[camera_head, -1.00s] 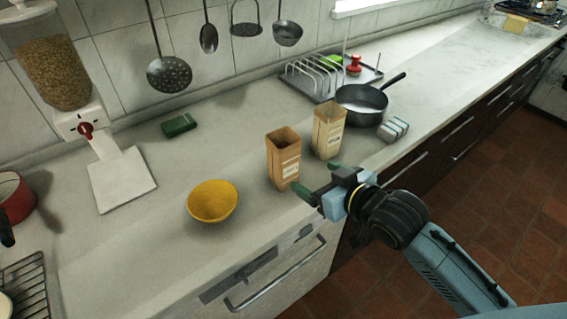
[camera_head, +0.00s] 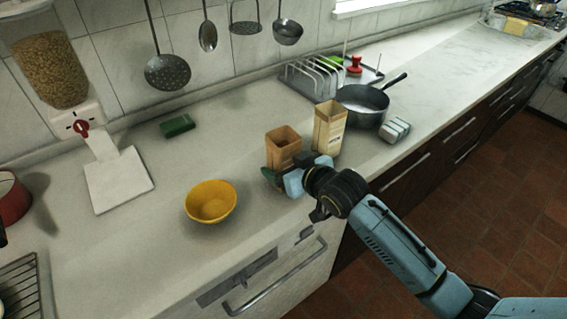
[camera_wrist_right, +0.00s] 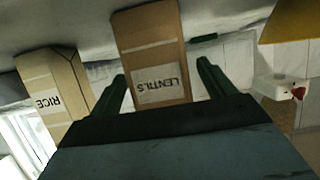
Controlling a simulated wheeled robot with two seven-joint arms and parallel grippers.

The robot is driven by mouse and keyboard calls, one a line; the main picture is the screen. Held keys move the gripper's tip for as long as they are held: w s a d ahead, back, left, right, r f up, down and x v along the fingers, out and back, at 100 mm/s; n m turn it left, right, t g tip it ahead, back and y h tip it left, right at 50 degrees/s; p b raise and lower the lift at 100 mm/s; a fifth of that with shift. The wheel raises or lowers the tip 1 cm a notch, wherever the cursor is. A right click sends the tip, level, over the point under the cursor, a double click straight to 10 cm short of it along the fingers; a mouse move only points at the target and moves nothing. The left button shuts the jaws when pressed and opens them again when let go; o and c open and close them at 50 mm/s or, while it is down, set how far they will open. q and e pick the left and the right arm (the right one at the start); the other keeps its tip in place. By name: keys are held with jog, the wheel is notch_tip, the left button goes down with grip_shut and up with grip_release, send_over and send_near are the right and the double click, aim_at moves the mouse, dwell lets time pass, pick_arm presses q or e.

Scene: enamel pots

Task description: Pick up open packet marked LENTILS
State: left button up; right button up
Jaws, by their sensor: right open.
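The brown open packet marked LENTILS (camera_head: 283,143) stands upright on the counter in the head view, its lower part hidden behind my right gripper. In the right wrist view the LENTILS packet (camera_wrist_right: 151,55) appears upside down between the two green fingers. My right gripper (camera_head: 283,175) is open at the packet, with a finger to either side; I cannot tell if they touch it. The right gripper (camera_wrist_right: 162,80) also shows in the wrist view. My left gripper is not in view.
A paler packet (camera_head: 329,128), marked RICE in the wrist view (camera_wrist_right: 55,95), stands close to the right. A yellow bowl (camera_head: 210,203) is to the left. A dark pan (camera_head: 362,104) and a dish rack (camera_head: 312,78) stand behind.

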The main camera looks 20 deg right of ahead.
jog(key=shift+c, duration=0.4)
jog(key=c, duration=1.2)
jog(key=shift+r, duration=0.1)
jog(key=shift+c, duration=0.2)
jog(key=shift+r, duration=0.1)
